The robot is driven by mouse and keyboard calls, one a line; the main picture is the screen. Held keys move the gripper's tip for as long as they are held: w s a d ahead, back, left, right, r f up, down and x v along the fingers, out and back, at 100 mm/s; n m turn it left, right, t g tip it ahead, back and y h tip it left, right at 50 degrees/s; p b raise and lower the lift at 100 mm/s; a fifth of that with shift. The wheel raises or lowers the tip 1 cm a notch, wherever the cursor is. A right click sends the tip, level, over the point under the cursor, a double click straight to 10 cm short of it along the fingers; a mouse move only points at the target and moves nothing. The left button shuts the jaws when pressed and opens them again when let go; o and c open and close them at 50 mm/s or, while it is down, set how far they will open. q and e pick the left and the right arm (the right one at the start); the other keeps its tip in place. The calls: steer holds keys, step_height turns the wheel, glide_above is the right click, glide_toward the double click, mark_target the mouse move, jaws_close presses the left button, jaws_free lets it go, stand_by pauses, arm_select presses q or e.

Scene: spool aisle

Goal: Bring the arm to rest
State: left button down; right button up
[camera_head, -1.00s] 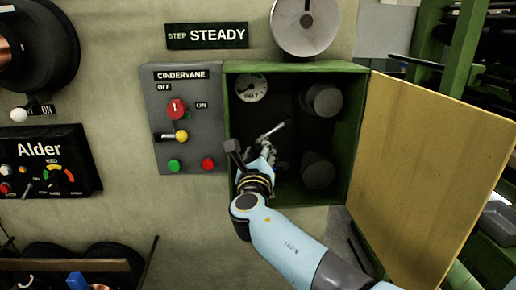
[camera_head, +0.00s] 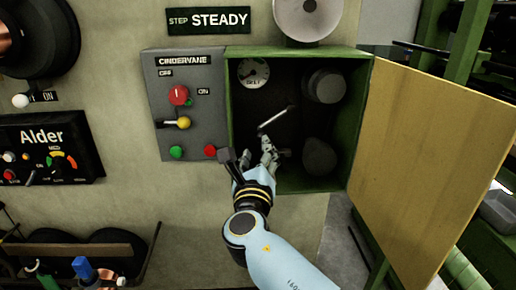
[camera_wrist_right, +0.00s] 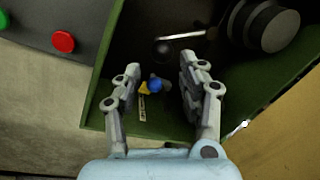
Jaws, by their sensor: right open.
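My right gripper (camera_head: 270,158) is at the lower left of an open green cabinet (camera_head: 298,52), in front of its opening. In the right wrist view my right gripper (camera_wrist_right: 160,88) has its two fingers spread with nothing held between them. Beyond the fingers, small blue (camera_wrist_right: 155,86) and yellow (camera_wrist_right: 144,88) things lie in the cabinet's lower part. A lever with a pale rod (camera_head: 276,118) sits inside the cabinet above the fingers, apart from them. My left gripper is not in view.
The yellow cabinet door (camera_head: 428,165) stands open at the right. A grey Cindervane panel (camera_head: 205,130) with a red knob (camera_head: 178,95), yellow-tipped lever (camera_head: 184,123), green button (camera_head: 176,152) and red button (camera_head: 210,151) is close left of the gripper. Rollers (camera_head: 326,86) sit inside the cabinet.

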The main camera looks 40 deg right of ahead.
stand_by(0.4)
steer(key=s+d+f+m+g+y+b, duration=0.1)
steer(key=s+f+m+g+y, duration=0.15)
steer(key=s+f, duration=0.8)
steer(key=s+d+f+m+g+y, duration=0.1)
steer(key=s+f+m+g+y, duration=0.3)
steer(key=f, duration=1.1)
steer(key=s+f+m+g+b, duration=0.1)
steer(key=s+f+m+g, duration=0.1)
steer(key=s+f, duration=0.8)
steer(key=s+a+f+m+g+y, duration=0.1)
steer(key=s+f+m, duration=0.4)
steer(key=s+m, duration=0.3)
steer(key=s+a+f+m+g+y, duration=0.1)
steer(key=s+f+m+g+y, duration=0.1)
steer(key=s+f+m, duration=0.3)
steer(key=s+a+f+m+g+y, duration=0.1)
steer(key=s+f+m, duration=0.4)
steer(key=s+m, duration=0.6)
steer(key=shift+s+a+m+g+y, duration=0.15)
steer(key=shift+s+m+g+y, duration=0.2)
steer(key=shift+m+g, duration=0.45)
steer(key=shift+f, duration=0.1)
